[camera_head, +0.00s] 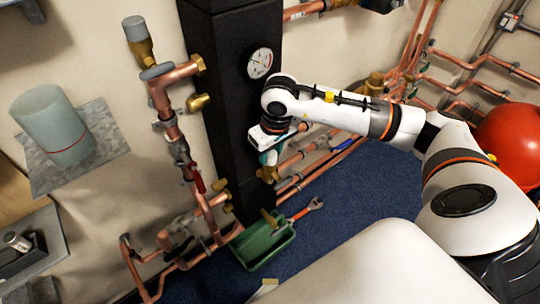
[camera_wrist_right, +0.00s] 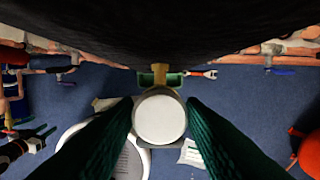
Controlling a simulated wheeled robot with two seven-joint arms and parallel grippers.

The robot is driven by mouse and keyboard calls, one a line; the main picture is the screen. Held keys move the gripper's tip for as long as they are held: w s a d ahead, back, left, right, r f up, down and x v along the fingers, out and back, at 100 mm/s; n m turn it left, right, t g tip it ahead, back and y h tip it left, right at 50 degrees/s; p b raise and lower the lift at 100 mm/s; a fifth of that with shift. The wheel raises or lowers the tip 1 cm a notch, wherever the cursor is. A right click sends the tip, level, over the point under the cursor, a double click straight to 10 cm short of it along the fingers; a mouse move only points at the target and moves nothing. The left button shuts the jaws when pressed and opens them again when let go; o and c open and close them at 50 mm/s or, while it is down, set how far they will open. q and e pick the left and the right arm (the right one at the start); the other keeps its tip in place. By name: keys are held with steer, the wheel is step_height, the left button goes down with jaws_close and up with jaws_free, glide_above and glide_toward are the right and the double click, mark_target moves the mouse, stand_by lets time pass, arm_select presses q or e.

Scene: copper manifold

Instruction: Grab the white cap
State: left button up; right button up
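In the right wrist view, the white cap (camera_wrist_right: 159,119) is a round, flat-faced disc seen head-on. It sits between the two dark green fingers of my right gripper (camera_wrist_right: 160,106). The fingers lie along its left and right edges; I cannot tell whether they press on it. In the head view, my right gripper (camera_head: 268,158) points down beside the black column, just above a brass fitting (camera_head: 268,174). The cap cannot be made out there. What the cap is attached to is hidden behind its face. My left gripper does not show clearly.
The black column (camera_head: 226,110) with a round gauge (camera_head: 260,63) stands close to the gripper. Copper pipes (camera_head: 205,210) run on both sides. A green tray (camera_head: 262,244) and a red wrench (camera_head: 308,209) lie on the blue floor. A red tank (camera_head: 510,140) is at the right.

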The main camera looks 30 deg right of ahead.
steer(key=c, duration=0.5)
